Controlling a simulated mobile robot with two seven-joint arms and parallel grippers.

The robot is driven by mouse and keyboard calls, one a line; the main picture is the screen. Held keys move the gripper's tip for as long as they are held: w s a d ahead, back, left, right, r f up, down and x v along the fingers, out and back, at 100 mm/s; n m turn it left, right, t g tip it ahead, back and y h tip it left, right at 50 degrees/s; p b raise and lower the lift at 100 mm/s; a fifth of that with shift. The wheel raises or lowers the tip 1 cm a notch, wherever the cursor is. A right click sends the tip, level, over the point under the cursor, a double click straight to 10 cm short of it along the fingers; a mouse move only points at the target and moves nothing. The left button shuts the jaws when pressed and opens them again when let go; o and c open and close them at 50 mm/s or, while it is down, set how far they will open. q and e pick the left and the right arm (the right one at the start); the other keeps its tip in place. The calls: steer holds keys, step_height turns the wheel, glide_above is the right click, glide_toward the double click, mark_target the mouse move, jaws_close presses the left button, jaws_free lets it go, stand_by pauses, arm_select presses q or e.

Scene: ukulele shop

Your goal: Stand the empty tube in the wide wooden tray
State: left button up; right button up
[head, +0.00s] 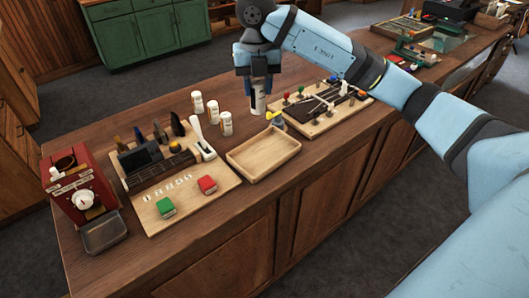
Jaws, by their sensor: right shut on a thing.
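My right gripper (258,84) points down at the back of the bench and is shut on a white tube (258,103). The tube is upright, its upper part hidden by the fingers. I cannot tell whether its foot touches the bench. The wide wooden tray (264,156) is pale, shallow and bare inside, in front of the held tube. Other white tubes with labels stand in a group left of the tray: one at the back (198,104), one in the middle (214,111) and one in front (226,124). My left gripper is out of view.

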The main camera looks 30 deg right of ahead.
steer(key=shift+s+d+m, duration=0.15)
steer(key=shift+d+m, duration=0.55)
steer(key=shift+m, duration=0.3)
steer(key=p, duration=0.2)
glide_above(264, 165)
step_height(264, 165, down, 19)
steer(key=shift+f, duration=0.35)
steer(key=shift+f, duration=0.2)
steer(key=o, duration=0.9)
steer(key=shift+r, duration=0.1)
